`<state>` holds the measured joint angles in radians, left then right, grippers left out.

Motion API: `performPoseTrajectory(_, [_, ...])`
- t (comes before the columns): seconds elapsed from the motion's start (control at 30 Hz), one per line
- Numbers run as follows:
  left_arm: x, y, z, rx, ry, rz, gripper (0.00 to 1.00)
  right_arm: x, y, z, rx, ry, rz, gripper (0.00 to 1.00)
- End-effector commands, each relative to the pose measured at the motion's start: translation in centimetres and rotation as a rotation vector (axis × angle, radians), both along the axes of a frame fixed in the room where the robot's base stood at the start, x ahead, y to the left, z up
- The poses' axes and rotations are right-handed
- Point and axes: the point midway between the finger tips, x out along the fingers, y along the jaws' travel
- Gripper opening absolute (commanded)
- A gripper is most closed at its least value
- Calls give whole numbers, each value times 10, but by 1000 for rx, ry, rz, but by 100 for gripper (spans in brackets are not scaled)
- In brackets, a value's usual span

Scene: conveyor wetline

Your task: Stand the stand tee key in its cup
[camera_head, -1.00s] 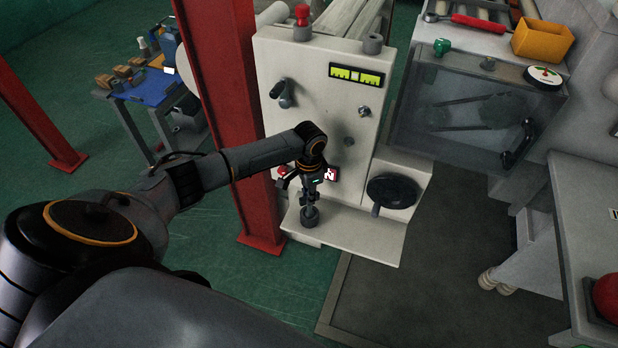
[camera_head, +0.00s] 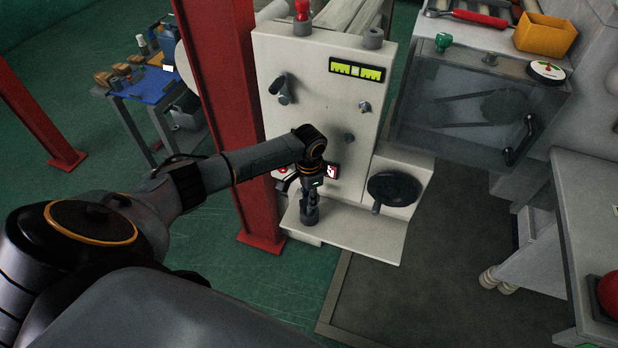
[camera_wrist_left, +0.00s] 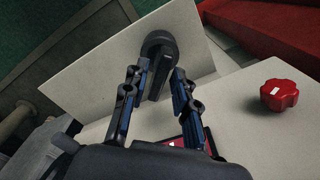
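The cup (camera_head: 309,217) is a dark round holder on the pale shelf at the front of the machine. It shows as a dark ring in the left wrist view (camera_wrist_left: 158,42). A dark shaft, which looks like the tee key (camera_wrist_left: 155,82), runs from the cup toward the camera; its lower end is at or in the cup. My left gripper (camera_head: 312,196) is just above the cup. In the left wrist view its blue-padded fingers (camera_wrist_left: 160,84) stand apart on either side of the shaft, with gaps visible. My right gripper is not in view.
A red knob (camera_wrist_left: 279,95) is close to the right of the fingers. A black handwheel (camera_head: 394,189) is right of the cup. The white machine panel (camera_head: 330,110) rises behind, and a red post (camera_head: 225,110) stands to the left.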

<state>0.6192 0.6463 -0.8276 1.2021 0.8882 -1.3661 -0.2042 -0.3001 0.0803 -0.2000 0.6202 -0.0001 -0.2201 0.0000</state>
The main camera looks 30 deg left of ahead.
Motion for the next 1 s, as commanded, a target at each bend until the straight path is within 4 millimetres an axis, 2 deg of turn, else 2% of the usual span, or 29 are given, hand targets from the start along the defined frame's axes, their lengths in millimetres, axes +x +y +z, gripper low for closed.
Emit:
performPoseTrajectory(0.3, [0, 0, 1, 0, 0, 0, 39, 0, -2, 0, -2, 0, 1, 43])
performPoseTrajectory(0.43, [1, 1, 11, -1, -1, -1, 39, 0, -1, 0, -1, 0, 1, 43])
performPoseTrajectory(0.57, [1, 0, 34, 0, -4, -2, 39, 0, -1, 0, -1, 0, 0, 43])
performPoseTrajectory(0.8, [1, 0, 86, 0, -4, -1, 39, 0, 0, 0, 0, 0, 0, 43])
performPoseTrajectory(1.0, [1, 0, 113, -1, -1, 0, 39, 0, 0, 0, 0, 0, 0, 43])
